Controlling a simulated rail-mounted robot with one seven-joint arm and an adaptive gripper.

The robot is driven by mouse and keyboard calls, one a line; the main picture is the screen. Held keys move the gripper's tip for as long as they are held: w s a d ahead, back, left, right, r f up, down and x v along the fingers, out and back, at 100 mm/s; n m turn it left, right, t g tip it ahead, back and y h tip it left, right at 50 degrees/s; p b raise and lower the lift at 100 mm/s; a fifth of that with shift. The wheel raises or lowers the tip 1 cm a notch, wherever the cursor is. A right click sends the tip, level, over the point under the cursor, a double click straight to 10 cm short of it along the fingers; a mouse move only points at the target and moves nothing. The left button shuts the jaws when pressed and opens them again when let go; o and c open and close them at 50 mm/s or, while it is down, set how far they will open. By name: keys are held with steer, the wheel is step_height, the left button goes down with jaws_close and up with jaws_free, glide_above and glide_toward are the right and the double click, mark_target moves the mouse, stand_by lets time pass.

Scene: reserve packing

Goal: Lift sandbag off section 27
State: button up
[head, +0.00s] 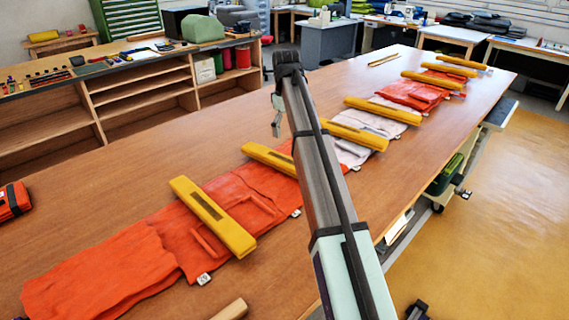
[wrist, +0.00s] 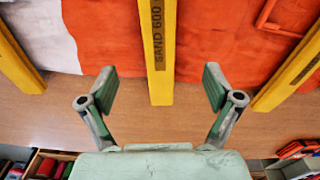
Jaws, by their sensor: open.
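A long orange and white fabric strip (head: 110,275) lies along the bench with several yellow sandbags across it. In the wrist view, one yellow sandbag (wrist: 158,45) marked "SAND 600" lies straight ahead on orange fabric, in line with the gap between my fingers. It appears to be the bag (head: 268,158) partly behind my arm in the head view. My gripper (wrist: 158,88) is open and empty, apart from the fabric; in the head view it (head: 277,120) hangs above the bench. Small white tags (head: 204,279) show on the strip's edge, but no section number is legible.
Other sandbags lie on both sides, one nearer (head: 212,215) and one farther (head: 355,135). A shelf unit (head: 140,90) stands beyond the bench's left edge. An orange pouch (head: 14,201) lies at far left. Bare wood (head: 110,185) is clear beside the strip.

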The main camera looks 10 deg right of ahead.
mark_target(286, 160)
step_height(286, 160, down, 14)
steer(key=p, duration=0.4)
steer(key=shift+d+f+p, duration=0.1)
steer(key=shift+f+p, duration=0.1)
steer(key=shift+p, duration=0.1)
jaws_close()
